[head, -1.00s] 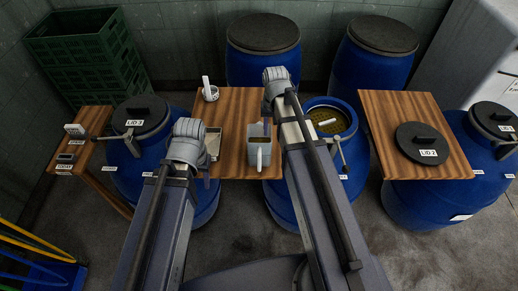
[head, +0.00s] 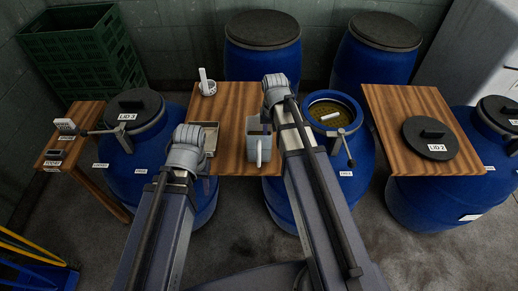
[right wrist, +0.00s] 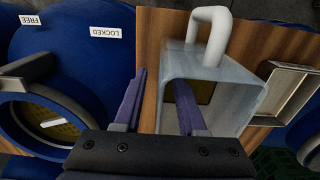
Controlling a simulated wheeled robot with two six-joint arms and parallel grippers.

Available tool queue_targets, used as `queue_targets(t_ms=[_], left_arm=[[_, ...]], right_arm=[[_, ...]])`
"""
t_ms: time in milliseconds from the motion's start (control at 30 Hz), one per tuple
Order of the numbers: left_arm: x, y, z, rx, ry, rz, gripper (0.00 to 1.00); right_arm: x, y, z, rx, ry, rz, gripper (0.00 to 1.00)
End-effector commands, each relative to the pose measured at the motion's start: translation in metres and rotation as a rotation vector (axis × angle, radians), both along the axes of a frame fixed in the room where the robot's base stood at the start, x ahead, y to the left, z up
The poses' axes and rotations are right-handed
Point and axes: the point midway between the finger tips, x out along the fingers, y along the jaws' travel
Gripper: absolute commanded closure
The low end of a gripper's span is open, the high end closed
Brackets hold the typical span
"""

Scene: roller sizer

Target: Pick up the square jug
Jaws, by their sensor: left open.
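The square jug (head: 252,127) is a grey, open-topped box with a pale handle (head: 260,151), standing upright on the middle wooden board. It also shows in the right wrist view (right wrist: 236,95), handle at the top. My right gripper (right wrist: 158,103) is open at the jug's rim. One purple finger is outside the jug's left wall and the other appears inside the mouth, with the wall between them. In the head view its fingers are mostly hidden behind my arm.
A shallow tray (head: 211,139) and a white cup with a brush-like stick (head: 207,89) share the board (head: 232,108). An open blue barrel (head: 357,160) stands to the right. Lid 2 (head: 430,138) lies on the right board; lid 3 (head: 135,102) covers the left barrel.

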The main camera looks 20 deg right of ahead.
Motion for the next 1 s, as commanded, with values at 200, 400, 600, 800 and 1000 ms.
queue_targets(t_ms=[200,400,600,800,1000], left_arm=[[0.0,0.0,-0.0009,0.0,0.0,0.0,0.5],[0.0,0.0,-0.0009,0.0,0.0,0.0,0.5],[0.0,0.0,-0.0009,0.0,0.0,0.0,0.5],[0.0,0.0,-0.0009,0.0,0.0,0.0,0.5],[0.0,0.0,-0.0009,0.0,0.0,0.0,0.5]], right_arm=[[0.0001,0.0,-0.0009,0.0,0.0,0.0,0.6],[0.0001,0.0,-0.0009,0.0,0.0,0.0,0.79],[0.0001,0.0,-0.0009,0.0,0.0,0.0,1.0],[0.0,0.0,-0.0009,0.0,0.0,0.0,1.0],[0.0,0.0,-0.001,0.0,0.0,0.0,1.0]])
